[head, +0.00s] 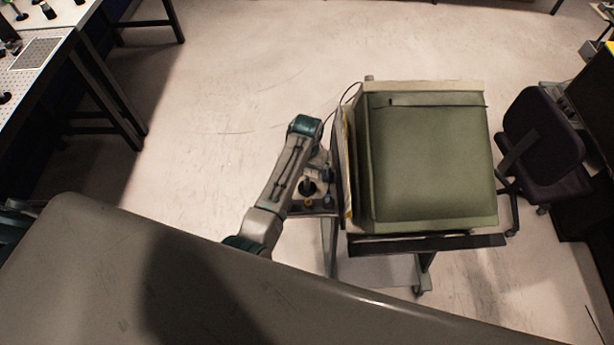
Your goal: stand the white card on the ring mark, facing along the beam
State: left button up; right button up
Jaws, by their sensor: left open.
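A green box-like enclosure (430,150) with pale edges sits on a cart at centre right; its closed top hides the inside. I cannot make out the white card, the ring mark or the beam. My left arm reaches up from the lower left and bends down beside the enclosure's left side. My left gripper (326,168) is small and partly hidden there, open, close to the enclosure's left wall; I cannot tell whether it touches. I see nothing held in it. My right gripper is not in view.
The cart (375,270) has a side shelf (318,205) with small dark items at its left. A dark office chair (540,140) stands close on the right. A perforated bench (40,55) is at upper left. The floor (240,70) between is clear.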

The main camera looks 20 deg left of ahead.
pick_arm(q)
jog(key=shift+f, duration=0.1)
jog(key=shift+w, duration=0.1)
jog(key=c, duration=1.7)
